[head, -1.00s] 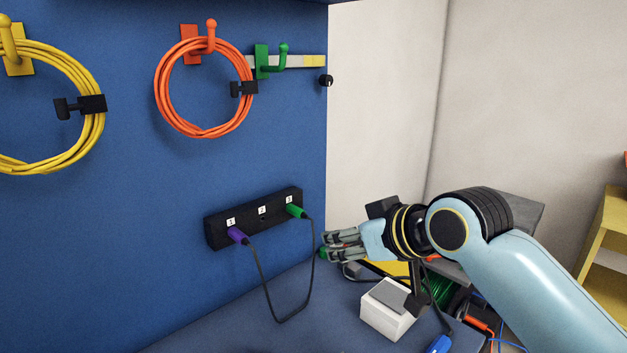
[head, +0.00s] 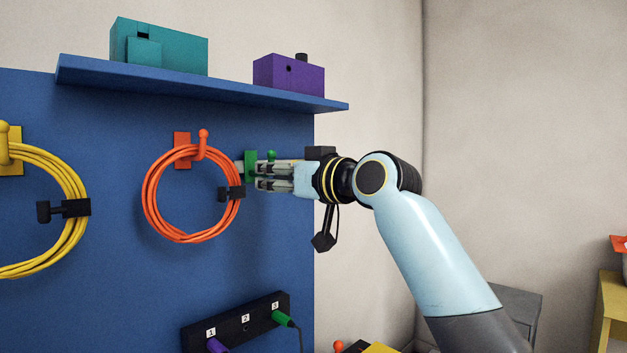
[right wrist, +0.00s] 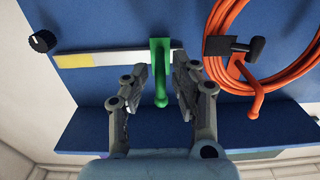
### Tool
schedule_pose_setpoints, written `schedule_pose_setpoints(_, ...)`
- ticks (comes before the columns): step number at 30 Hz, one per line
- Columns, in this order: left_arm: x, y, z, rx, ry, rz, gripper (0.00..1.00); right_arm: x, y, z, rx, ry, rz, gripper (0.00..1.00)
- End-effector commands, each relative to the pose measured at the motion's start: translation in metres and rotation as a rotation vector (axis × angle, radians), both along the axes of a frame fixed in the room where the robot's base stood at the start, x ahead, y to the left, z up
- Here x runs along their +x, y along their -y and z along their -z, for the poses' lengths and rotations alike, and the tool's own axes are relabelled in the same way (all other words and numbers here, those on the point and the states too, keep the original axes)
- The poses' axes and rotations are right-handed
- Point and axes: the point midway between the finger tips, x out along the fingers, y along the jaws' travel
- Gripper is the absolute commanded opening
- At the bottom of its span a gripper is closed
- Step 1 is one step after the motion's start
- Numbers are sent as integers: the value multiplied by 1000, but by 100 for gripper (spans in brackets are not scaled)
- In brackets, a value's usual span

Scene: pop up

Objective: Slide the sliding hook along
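The green sliding hook (head: 250,165) sits on a pale rail on the blue board, just right of the orange cable coil. My right gripper (head: 257,177) is at the hook in the head view and covers part of it and most of the rail. In the right wrist view, the hook (right wrist: 160,68) stands between the two fingers of my right gripper (right wrist: 162,82), which are apart with gaps on both sides. The rail (right wrist: 120,57) shows there with a yellow end (right wrist: 75,61) far from the hook. My left gripper is not in view.
The orange coil (head: 148,205) hangs beside the hook with a black clip (head: 231,193). A blue shelf (head: 200,94) above holds a teal box (head: 180,52) and a purple box (head: 285,80). A black knob (right wrist: 42,41) is beyond the rail's yellow end. A socket strip (head: 235,322) is below.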

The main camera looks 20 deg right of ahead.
Motion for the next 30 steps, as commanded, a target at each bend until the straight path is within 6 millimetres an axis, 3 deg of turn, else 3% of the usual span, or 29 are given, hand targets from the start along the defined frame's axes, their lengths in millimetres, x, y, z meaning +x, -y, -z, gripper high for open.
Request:
schedule_pose_setpoints(5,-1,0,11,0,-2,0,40,23,-9,2,1,-1,0,26)
schedule_pose_setpoints(11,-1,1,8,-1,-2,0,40,22,-8,0,-1,-1,1,0)
schedule_pose_setpoints(19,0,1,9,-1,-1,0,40,22,-5,1,-3,-1,1,0)
schedule_pose_setpoints(30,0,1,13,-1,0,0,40,31,20,2,-4,-3,3,0)
